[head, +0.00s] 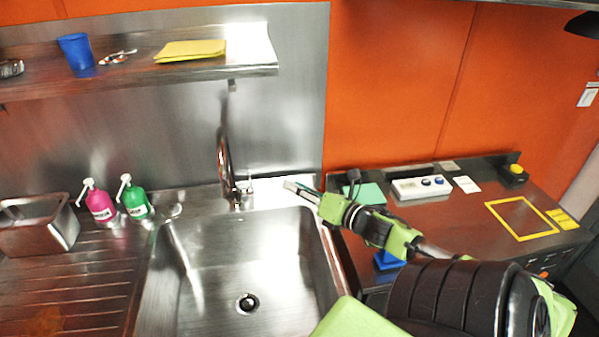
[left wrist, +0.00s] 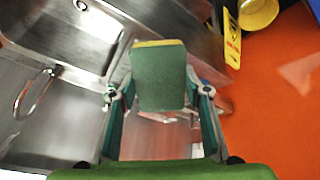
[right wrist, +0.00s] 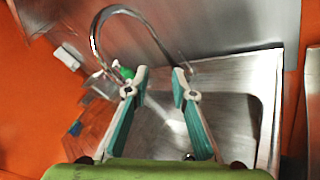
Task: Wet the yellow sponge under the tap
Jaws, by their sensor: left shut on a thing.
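The sponge (left wrist: 160,80), green on its broad face with a yellow edge, is in the left wrist view. My left gripper (left wrist: 158,92) is shut on it, one finger on each side; that gripper is outside the head view. The tap (head: 224,155) is a tall curved spout behind the sink (head: 205,300); it also shows in the left wrist view (left wrist: 18,108) and the right wrist view (right wrist: 94,35). My right gripper (head: 294,187) is just right of the tap, over the sink's back right corner. In the right wrist view its fingers (right wrist: 160,80) are apart and empty.
Pink (head: 101,205) and green (head: 137,200) pump bottles stand left of the tap. A metal container (head: 40,228) is farther left. The shelf (head: 130,78) above holds a blue cup (head: 76,50) and a yellow cloth (head: 190,50). The basin looks empty.

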